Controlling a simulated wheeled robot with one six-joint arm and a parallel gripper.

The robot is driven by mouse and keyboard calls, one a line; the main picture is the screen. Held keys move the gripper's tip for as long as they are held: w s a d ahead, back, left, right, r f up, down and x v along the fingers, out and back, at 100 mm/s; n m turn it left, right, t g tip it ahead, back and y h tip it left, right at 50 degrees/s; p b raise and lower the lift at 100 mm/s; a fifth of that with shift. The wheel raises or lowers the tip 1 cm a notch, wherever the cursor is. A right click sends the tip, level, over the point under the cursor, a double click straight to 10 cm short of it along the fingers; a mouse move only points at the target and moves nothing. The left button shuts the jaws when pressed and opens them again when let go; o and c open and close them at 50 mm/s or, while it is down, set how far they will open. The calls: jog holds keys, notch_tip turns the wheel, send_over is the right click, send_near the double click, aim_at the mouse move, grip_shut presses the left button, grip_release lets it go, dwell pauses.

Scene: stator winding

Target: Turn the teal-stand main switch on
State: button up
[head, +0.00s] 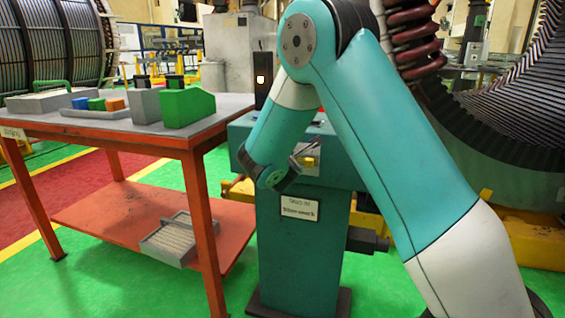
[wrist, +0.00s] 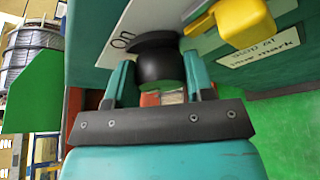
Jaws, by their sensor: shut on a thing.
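The teal stand (head: 304,240) is upright in the middle of the head view, partly covered by my arm. In the wrist view its face (wrist: 208,12) fills the top. The main switch shows there as a round black knob (wrist: 160,66) on a white plate (wrist: 150,18) lettered "on". My gripper (wrist: 160,84) has a teal finger on each side of the knob and is shut on it. In the head view my wrist is at the stand's upper front, and the knob and fingertips cannot be made out.
A yellow part (wrist: 243,22) juts out close to the right of the knob, with a lettered label (wrist: 265,46) below it. An orange-legged table (head: 100,140) bearing green and grey blocks stands left of the stand. A large ribbed stator (head: 500,130) stands behind at right.

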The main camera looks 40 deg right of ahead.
jog(key=m+t+b, duration=0.1)
jog(key=m+b, duration=0.1)
jog(key=b, duration=0.1)
jog(key=f+m+t+b, duration=0.1)
jog(key=m+b, duration=0.1)
jog(key=b, duration=0.1)
jog(key=shift+s+m+t+b, duration=0.1)
jog(key=shift+m+t+b, duration=0.2)
jog(key=shift+b, duration=0.05)
jog(key=m+b, duration=0.2)
jog(key=b, duration=0.1)
jog(key=m+t+b, duration=0.1)
jog(key=m+b, duration=0.1)
jog(key=b, duration=0.2)
jog(key=m+t+h+b, duration=0.1)
jog(key=b, duration=0.3)
jog(key=shift+f+m, duration=0.35)
jog(key=shift+m, duration=0.05)
jog(key=m+b, duration=0.2)
jog(key=b, duration=0.1)
jog(key=m+h+b, duration=0.1)
jog(key=m+b, duration=0.1)
jog(key=b, duration=0.1)
jog(key=shift+r+t+h, duration=0.1)
jog(key=shift+t+h, duration=0.2)
jog(key=shift+r+m+b, duration=0.1)
jog(key=shift+m+b, duration=0.5)
jog(key=shift+b, duration=0.4)
jog(key=shift+r, duration=0.15)
jog(key=o, duration=0.6)
